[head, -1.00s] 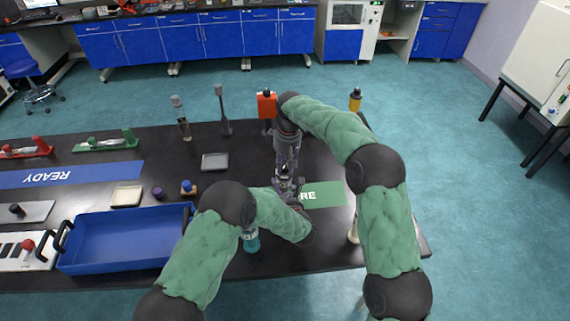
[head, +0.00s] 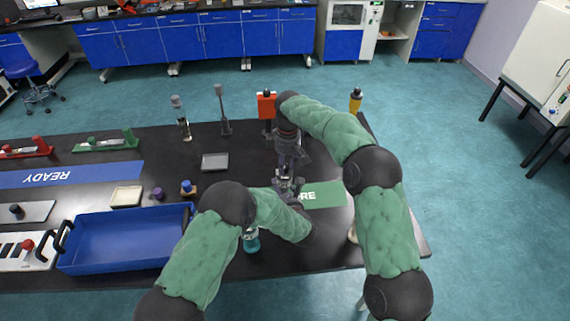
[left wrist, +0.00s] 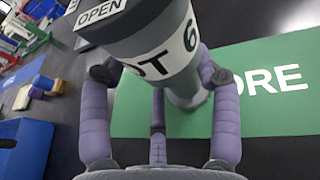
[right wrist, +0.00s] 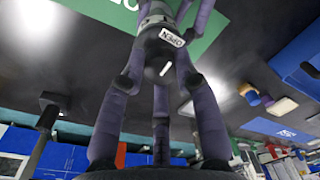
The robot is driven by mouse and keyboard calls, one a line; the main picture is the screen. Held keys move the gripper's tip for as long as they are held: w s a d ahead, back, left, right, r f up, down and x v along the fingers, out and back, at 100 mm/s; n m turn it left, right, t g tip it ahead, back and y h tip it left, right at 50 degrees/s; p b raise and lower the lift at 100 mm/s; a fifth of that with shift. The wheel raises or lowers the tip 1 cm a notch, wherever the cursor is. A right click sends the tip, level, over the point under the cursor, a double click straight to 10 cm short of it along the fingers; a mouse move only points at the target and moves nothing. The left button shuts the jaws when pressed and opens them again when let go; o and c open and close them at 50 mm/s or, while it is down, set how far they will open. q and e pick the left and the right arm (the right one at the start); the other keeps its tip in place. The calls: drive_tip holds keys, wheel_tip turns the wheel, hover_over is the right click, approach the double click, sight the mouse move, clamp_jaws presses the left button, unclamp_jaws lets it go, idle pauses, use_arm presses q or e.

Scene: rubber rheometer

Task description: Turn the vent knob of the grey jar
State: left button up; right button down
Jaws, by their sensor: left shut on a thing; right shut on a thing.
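The grey jar (left wrist: 155,50) has a white label with a 6 and stands over the green mat (left wrist: 270,95) in the left wrist view. My left gripper (left wrist: 160,75) is shut around its body from the side. The dark grey vent knob (right wrist: 160,62), with a white line on its face, shows in the right wrist view beside a tag reading OPEN (right wrist: 172,36). My right gripper (right wrist: 158,84) is shut on the knob, fingers around its sides. In the head view the two grippers hide most of the jar.
A blue tray (head: 125,212) and a blue READY strip (head: 95,172) lie to the left on the black table. A small grey tray (head: 215,162), upright tools and an orange-red device (head: 266,105) stand toward the far edge. A teal-based bottle (head: 251,243) stands near the left arm.

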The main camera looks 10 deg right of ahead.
sight(287, 165)
use_arm(q)
drive_tip(key=shift+w+r, duration=0.1)
drive_tip(key=shift+r, duration=0.05)
use_arm(e)
drive_tip(key=shift+f, duration=0.1)
drive_tip(key=c, duration=0.9)
unclamp_jaws()
drive_tip(key=shift+r, duration=0.3)
wheel_tip(287, 165, up, 12)
drive_tip(key=shift+d+f, duration=0.25)
drive_tip(key=shift+d, duration=0.1)
drive_tip(key=shift+w, duration=0.15)
use_arm(q)
drive_tip(key=o, duration=1.4)
drive_tip(key=shift+c, duration=0.2)
